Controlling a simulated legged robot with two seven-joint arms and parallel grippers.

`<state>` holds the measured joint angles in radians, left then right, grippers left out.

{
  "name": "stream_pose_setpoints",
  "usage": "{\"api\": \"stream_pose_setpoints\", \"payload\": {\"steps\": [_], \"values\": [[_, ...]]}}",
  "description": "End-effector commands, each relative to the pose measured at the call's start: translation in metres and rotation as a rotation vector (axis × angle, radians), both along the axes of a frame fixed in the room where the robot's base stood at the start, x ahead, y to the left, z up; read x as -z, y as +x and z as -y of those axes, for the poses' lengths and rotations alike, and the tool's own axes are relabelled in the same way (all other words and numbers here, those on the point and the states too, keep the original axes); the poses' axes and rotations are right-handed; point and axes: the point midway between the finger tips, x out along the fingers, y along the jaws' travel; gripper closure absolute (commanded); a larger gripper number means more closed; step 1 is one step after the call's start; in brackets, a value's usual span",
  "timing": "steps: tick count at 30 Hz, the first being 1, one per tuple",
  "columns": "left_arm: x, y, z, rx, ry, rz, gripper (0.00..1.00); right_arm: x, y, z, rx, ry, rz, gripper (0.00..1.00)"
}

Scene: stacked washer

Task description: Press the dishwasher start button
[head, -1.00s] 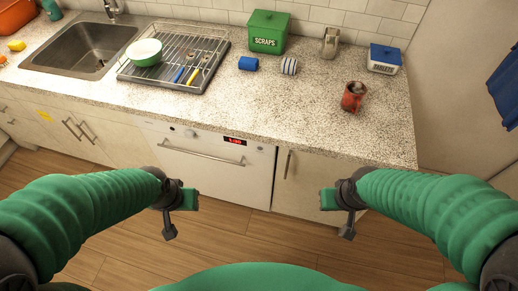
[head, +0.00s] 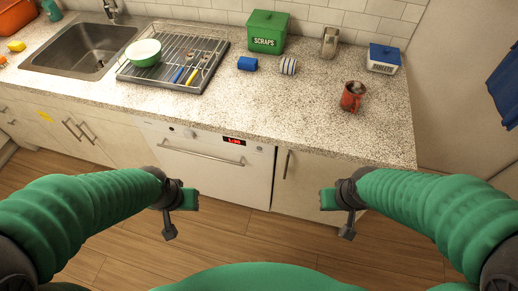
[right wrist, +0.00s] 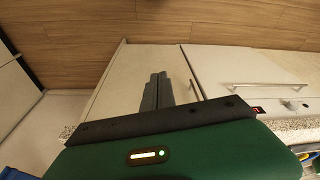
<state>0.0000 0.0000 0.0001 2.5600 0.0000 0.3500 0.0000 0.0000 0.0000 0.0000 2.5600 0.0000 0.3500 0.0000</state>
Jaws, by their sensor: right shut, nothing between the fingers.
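The white dishwasher (head: 225,175) is built in under the counter, its door closed, with a long bar handle (head: 200,156). Its top strip has a red lit display (head: 234,141) and a round knob (head: 190,133); small marks right of the display are too small to read as a start button. The display also shows in the right wrist view (right wrist: 257,110). My left gripper (head: 169,232) hangs in front of the dishwasher's left part, its fingers looking together, apart from it. My right gripper (head: 347,232) is shut and empty, in front of the cabinet right of the dishwasher.
The speckled counter (head: 310,110) overhangs the dishwasher. On it are a dish rack (head: 150,75), a green scraps bin (head: 267,32), a red mug (head: 352,97) and a tablets box (head: 384,58). The wooden floor (head: 255,235) before the dishwasher is clear.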

Motion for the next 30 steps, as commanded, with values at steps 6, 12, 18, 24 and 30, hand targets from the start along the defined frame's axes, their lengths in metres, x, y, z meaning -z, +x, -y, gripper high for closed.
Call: {"api": "stream_pose_setpoints", "payload": {"steps": [6,12,18,24,30], "values": [[0.000,0.000,0.000,0.000,0.000,0.000,0.64,0.000,0.000,0.000,0.000,0.000,0.000,1.00],[0.000,0.000,0.000,0.000,0.000,0.000,0.64,0.000,0.000,0.000,0.000,0.000,0.000,1.00],[0.001,0.000,0.000,0.000,0.000,0.000,0.64,0.001,0.001,0.000,-0.001,0.000,0.003,1.00],[0.016,0.000,0.000,0.000,0.000,0.000,0.64,0.035,0.035,-0.013,-0.049,0.001,0.099,1.00],[0.041,0.000,0.000,0.000,0.000,0.000,0.64,0.094,0.096,-0.064,-0.146,0.090,0.325,1.00]]}}
